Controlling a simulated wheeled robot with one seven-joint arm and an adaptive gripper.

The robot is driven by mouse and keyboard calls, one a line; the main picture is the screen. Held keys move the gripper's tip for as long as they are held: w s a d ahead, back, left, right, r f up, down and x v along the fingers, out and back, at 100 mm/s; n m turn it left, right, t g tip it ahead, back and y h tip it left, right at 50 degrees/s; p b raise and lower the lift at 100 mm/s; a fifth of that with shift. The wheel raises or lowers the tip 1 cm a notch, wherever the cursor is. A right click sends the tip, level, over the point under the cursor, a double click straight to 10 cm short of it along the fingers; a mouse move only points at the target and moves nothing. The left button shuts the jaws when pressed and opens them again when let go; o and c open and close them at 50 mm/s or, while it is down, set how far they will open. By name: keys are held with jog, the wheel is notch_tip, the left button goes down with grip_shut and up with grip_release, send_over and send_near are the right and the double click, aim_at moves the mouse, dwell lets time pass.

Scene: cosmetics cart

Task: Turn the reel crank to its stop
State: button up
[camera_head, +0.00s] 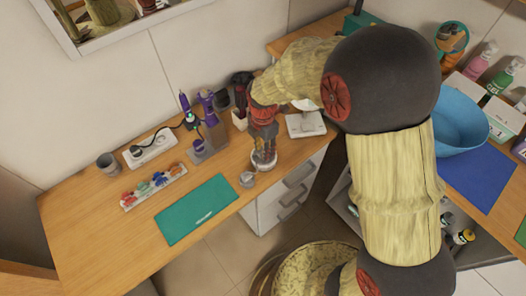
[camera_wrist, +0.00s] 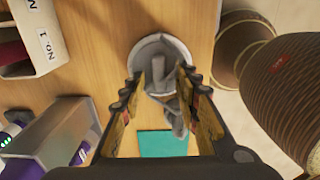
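The reel, a grey device on a round pale base (camera_head: 264,164), stands on the wooden counter near its front edge. In the wrist view the round base (camera_wrist: 150,45) and a grey crank-like part (camera_wrist: 178,122) show below my gripper. My gripper (camera_head: 264,143) points down over the reel and hides most of it in the head view. In the wrist view my gripper (camera_wrist: 158,85) is open, its two fingers apart on either side of the grey part. I cannot tell whether either finger touches it.
A white rack of colored items (camera_head: 152,187), a power strip (camera_head: 152,146) and a metal holder (camera_head: 207,147) stand further left. A white scale (camera_head: 306,124) stands right.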

jog(key=shift+f, duration=0.35)
jog(key=shift+c, duration=0.4)
jog(key=c, duration=0.7)
grip_shut()
